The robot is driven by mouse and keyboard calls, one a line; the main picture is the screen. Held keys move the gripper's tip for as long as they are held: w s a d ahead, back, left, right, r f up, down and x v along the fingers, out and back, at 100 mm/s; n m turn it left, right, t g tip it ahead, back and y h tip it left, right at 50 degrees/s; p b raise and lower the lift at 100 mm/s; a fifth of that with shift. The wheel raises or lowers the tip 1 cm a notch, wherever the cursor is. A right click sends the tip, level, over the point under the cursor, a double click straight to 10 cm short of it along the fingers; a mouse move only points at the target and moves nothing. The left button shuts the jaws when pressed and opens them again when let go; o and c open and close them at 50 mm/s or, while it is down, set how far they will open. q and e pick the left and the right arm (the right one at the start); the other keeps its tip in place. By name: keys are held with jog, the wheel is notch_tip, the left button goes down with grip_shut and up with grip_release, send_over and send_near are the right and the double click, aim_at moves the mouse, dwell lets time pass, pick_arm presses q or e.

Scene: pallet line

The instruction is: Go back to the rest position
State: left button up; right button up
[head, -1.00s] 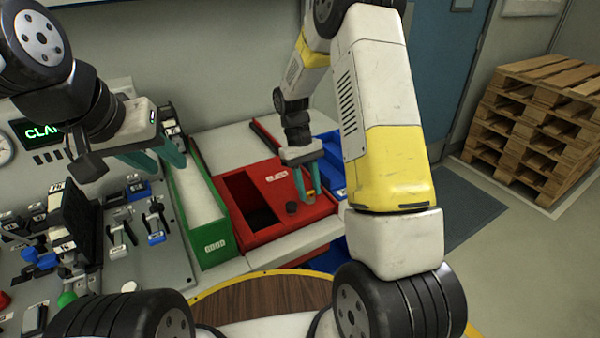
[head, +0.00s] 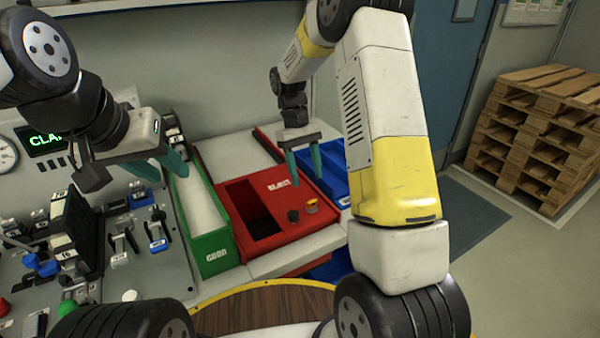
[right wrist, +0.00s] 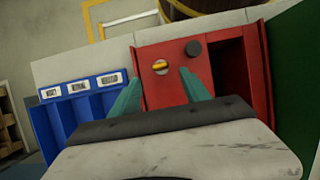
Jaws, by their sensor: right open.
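My right gripper (head: 304,166) is open and empty, above the red bin's lid in the head view. In the right wrist view its two green fingers (right wrist: 158,92) stand apart with nothing between them. My left gripper (head: 165,168) is at the left, near the green bin and above the grey panel. Its green fingers are seen from the side, and the gap between them is hard to judge.
A red bin (head: 240,190) has a dark opening, a black knob (head: 293,216) and a yellow-orange knob (head: 312,206). A green bin (head: 212,250) stands left of it and a blue compartment bin (head: 335,165) right. A control panel (head: 165,270) fills the left. Pallets (head: 530,130) stand far right.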

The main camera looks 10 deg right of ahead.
jog(key=shift+w+r, duration=0.1)
jog(key=shift+r, duration=0.2)
jog(key=s+d+r+m+t+y, duration=0.1)
jog(key=s+r+t, duration=0.1)
jog(key=s+r, duration=0.3)
jog(key=s+r+t+y, duration=0.1)
jog(key=s+r+t, duration=0.15)
jog(key=r, duration=0.45)
jog(key=s+r+m+t+y, duration=0.1)
jog(key=s+r+t, duration=0.4)
jog(key=s, duration=0.8)
jog(key=shift+r+m+y, duration=0.4)
jog(key=shift+r+m, duration=0.15)
jog(key=shift+m, duration=0.15)
jog(key=shift+s+t, duration=0.4)
jog(key=shift+t, duration=0.05)
jog(key=shift+c, duration=0.4)
